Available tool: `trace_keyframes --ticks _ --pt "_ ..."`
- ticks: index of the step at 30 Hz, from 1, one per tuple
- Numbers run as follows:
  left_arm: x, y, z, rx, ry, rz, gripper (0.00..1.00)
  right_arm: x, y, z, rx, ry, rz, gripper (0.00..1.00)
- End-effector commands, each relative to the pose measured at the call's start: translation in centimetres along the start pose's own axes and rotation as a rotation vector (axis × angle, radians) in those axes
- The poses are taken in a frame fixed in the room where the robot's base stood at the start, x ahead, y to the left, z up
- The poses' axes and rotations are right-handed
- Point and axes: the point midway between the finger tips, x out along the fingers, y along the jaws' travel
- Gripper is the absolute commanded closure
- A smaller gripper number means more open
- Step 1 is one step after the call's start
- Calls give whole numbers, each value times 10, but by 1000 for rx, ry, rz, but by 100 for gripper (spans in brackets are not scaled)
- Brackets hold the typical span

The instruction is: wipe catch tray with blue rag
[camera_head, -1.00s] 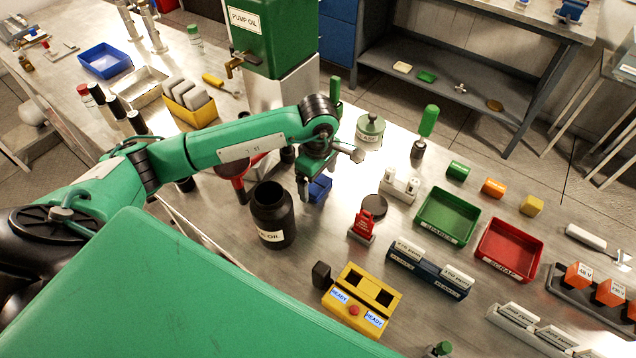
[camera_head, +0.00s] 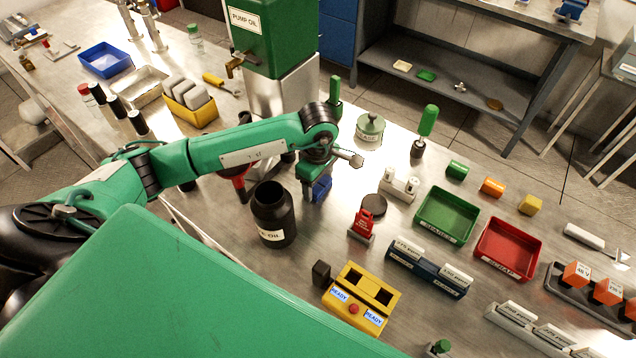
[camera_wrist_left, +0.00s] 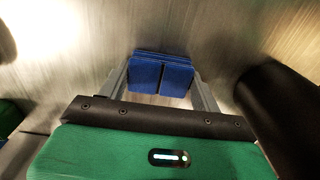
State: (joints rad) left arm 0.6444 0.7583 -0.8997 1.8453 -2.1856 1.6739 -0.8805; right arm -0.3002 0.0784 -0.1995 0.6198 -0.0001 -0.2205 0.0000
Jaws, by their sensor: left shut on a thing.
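The blue rag (camera_head: 322,186) is a small folded block on the metal bench, beside the black oil jar. My left gripper (camera_head: 314,190) is low over the bench and shut on it. In the left wrist view the rag (camera_wrist_left: 160,75) sits between the two grey fingers; I cannot tell if it still touches the bench. A shallow open metal tray (camera_head: 151,75) lies at the upper left, away from the gripper; I cannot tell whether it is the catch tray. My right gripper does not show.
The black oil jar (camera_head: 273,212) stands close left of the gripper. The green pump oil tank (camera_head: 272,35) with its tap is behind.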

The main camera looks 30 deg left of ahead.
Motion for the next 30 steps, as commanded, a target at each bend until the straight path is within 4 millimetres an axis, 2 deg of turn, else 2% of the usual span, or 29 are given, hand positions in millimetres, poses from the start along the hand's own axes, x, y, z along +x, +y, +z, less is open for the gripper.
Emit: trace_keyframes --ticks 5,8,21,25,30 --pt "-14 2 0 -1 0 5 58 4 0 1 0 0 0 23" --pt "-29 1 0 2 1 6 58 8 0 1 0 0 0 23" --pt "-151 1 0 0 1 7 58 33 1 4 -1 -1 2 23" --pt "-176 0 0 0 2 4 58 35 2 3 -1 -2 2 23" --pt "-192 1 0 0 1 3 58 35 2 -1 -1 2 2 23"
